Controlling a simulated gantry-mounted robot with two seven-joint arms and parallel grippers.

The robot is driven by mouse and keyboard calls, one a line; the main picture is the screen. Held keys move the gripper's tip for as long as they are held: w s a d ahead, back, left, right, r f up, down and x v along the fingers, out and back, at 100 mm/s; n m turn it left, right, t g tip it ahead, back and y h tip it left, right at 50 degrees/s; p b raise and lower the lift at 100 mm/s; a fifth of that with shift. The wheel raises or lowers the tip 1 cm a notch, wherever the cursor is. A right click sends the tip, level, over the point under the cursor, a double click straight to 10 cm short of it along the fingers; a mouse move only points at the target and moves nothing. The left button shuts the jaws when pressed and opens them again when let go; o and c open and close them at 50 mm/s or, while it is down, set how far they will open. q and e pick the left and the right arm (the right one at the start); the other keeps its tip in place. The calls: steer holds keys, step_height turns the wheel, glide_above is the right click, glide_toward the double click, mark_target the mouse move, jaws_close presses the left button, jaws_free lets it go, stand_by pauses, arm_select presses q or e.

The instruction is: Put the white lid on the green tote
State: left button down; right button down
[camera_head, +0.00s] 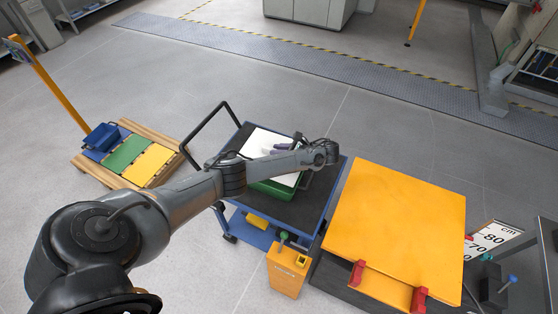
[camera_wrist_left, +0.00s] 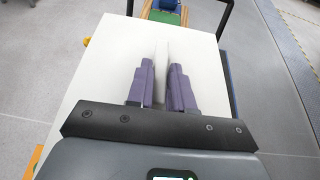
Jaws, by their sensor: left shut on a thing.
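The white lid (camera_head: 262,138) is over the green tote (camera_head: 270,188), on the black top of the blue trolley. The tote's near wall shows below the lid; my arm hides much of both. My left gripper (camera_head: 270,150) is at the lid, partly hidden by my wrist. In the left wrist view, the purple fingers of my left gripper (camera_wrist_left: 165,88) are shut on the upright white grip of the lid (camera_wrist_left: 98,72). I cannot tell whether the lid touches the tote's rim. My right gripper is not in view.
The trolley (camera_head: 318,208) has a black push handle (camera_head: 206,122) at its left. An orange panel (camera_head: 398,225) with red clamps stands close on the right. A yellow-orange box (camera_head: 288,275) is at the front. A wooden pallet (camera_head: 92,170) with coloured bins lies left. Floor behind is clear.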

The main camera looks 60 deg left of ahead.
arm_select(q)
step_height(320, 180, down, 3)
steer(key=shift+f+b, duration=0.2)
steer(key=shift+b, duration=1.05)
steer(key=shift+f, duration=0.3)
steer(key=shift+d, duration=0.1)
steer(key=shift+f+b, duration=0.35)
steer(key=shift+f, duration=0.2)
steer(key=c, duration=1)
jaws_free()
steer(key=shift+r, duration=0.1)
